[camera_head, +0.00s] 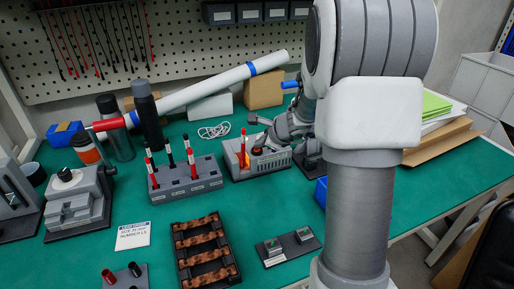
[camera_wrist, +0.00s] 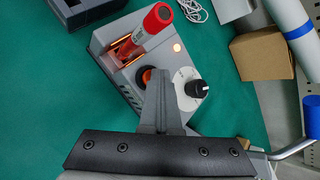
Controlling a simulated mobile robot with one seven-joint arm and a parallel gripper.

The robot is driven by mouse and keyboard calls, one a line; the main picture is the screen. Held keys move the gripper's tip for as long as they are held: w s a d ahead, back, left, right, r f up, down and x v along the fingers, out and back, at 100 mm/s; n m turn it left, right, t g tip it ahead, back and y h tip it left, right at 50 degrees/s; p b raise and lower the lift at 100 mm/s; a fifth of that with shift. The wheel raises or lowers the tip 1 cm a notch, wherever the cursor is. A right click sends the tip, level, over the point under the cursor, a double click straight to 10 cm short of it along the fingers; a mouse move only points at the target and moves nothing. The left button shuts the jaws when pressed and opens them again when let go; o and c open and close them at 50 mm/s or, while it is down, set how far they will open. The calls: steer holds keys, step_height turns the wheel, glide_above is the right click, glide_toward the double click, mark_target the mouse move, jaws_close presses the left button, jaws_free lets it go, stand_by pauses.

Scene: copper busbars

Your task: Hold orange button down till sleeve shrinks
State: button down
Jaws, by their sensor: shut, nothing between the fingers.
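The grey heater box (camera_head: 268,165) stands on the green bench and also shows in the wrist view (camera_wrist: 118,72). A red sleeved piece (camera_head: 243,146) stands in its slot, which glows orange; in the wrist view the red sleeve (camera_wrist: 158,18) looks wide at its top end. The orange button (camera_wrist: 146,76) is on the box top beside a dial with a black knob (camera_wrist: 199,89). My gripper (camera_wrist: 159,74) is shut and empty, its tips at the button and covering part of it. I cannot tell how far the button is pressed.
A small light (camera_wrist: 176,47) on the box is lit. A grey rack (camera_head: 186,180) with several red-and-black pieces stands left of the box. A tray of copper bars (camera_head: 205,250) lies in front. A cardboard box (camera_head: 263,88) and white cord (camera_head: 214,131) lie behind.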

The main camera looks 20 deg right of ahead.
mark_target(260, 154)
steer(key=shift+r, duration=0.1)
steer(key=shift+r+p, duration=0.75)
steer(key=shift+r, duration=0.1)
step_height(260, 154, up, 5)
steer(key=p, duration=0.4)
stand_by(0.6)
